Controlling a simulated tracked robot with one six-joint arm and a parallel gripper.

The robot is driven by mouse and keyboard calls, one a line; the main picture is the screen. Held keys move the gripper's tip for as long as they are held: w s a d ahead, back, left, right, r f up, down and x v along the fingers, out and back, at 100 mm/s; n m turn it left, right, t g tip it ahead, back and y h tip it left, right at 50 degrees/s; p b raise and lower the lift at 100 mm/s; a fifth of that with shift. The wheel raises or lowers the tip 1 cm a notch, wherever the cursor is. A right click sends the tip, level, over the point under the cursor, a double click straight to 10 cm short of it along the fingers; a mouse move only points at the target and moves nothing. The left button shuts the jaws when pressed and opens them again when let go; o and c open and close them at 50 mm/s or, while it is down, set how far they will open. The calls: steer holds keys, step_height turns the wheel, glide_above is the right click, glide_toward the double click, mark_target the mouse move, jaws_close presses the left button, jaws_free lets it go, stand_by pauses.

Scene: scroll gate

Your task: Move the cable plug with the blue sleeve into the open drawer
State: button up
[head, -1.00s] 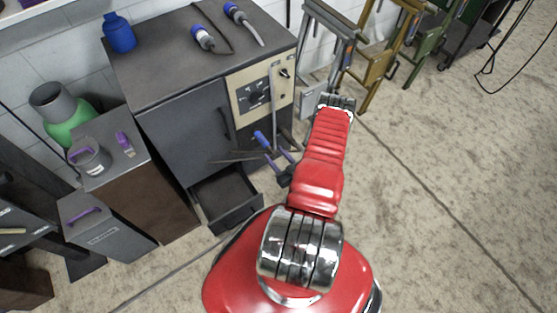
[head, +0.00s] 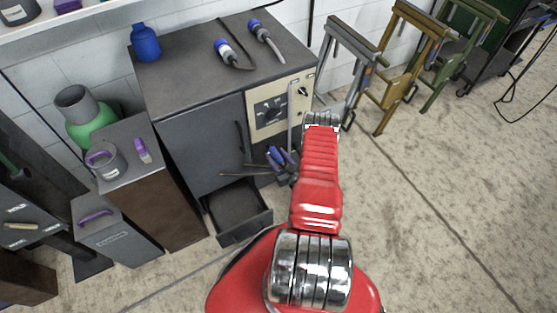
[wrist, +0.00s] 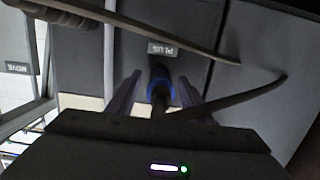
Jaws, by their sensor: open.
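A plug with a blue sleeve (wrist: 160,92) stands between the two purple fingers of my gripper (wrist: 157,97) in the wrist view. The fingers are apart on either side of it. In the head view the blue sleeve (head: 272,157) is small, close to my gripper (head: 283,155), in front of the grey cabinet. My gripper is open; finger contact cannot be told. The open drawer (head: 262,226) is low in the cabinet, below and left of my gripper, and looks empty.
The cabinet (head: 195,75) carries a blue bottle (head: 146,42) and a dial panel (head: 272,112). Thin dark cables (wrist: 180,33) cross the wrist view near the fingers. A grey box (head: 112,240) and brown cabinet (head: 170,210) stand left of the drawer. Floor at right is open.

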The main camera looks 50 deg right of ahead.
mark_target(284, 166)
jaws_close()
stand_by(0.9)
steer(key=shift+f+v, duration=0.2)
steer(key=shift+v, duration=0.95)
steer(key=shift+f+v, duration=0.15)
steer(key=shift+v, duration=1)
stand_by(0.5)
steer(key=shift+s, duration=0.2)
stand_by(0.4)
